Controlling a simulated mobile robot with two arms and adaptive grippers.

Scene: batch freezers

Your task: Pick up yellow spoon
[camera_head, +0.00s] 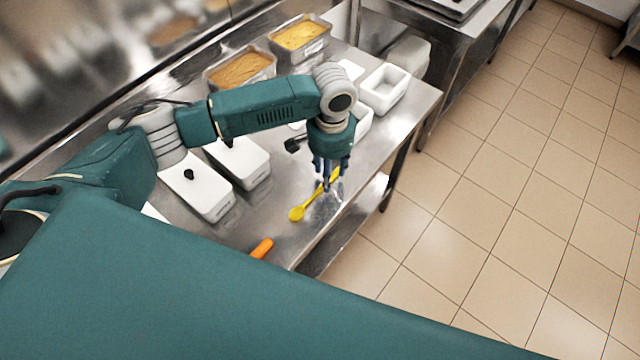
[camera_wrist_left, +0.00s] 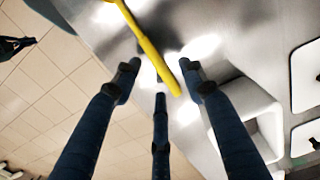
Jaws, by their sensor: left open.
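The yellow spoon (camera_head: 314,199) lies on the steel table near its right edge, bowl toward the lower left and handle toward the upper right. My left gripper (camera_head: 330,181) points down over the handle with its fingers apart and hides part of it. In the left wrist view the spoon handle (camera_wrist_left: 146,45) runs diagonally, and its end lies between the open fingertips of my left gripper (camera_wrist_left: 160,78). I cannot tell whether any finger touches it. My right gripper does not show.
An orange handle (camera_head: 262,248) lies nearer on the steel table (camera_head: 275,215). White lidded boxes (camera_head: 240,163) stand left of the spoon, and an open white container (camera_head: 384,88) stands beyond. Metal pans with yellow (camera_head: 300,36) and orange (camera_head: 240,70) contents sit at the back. Tiled floor lies right.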

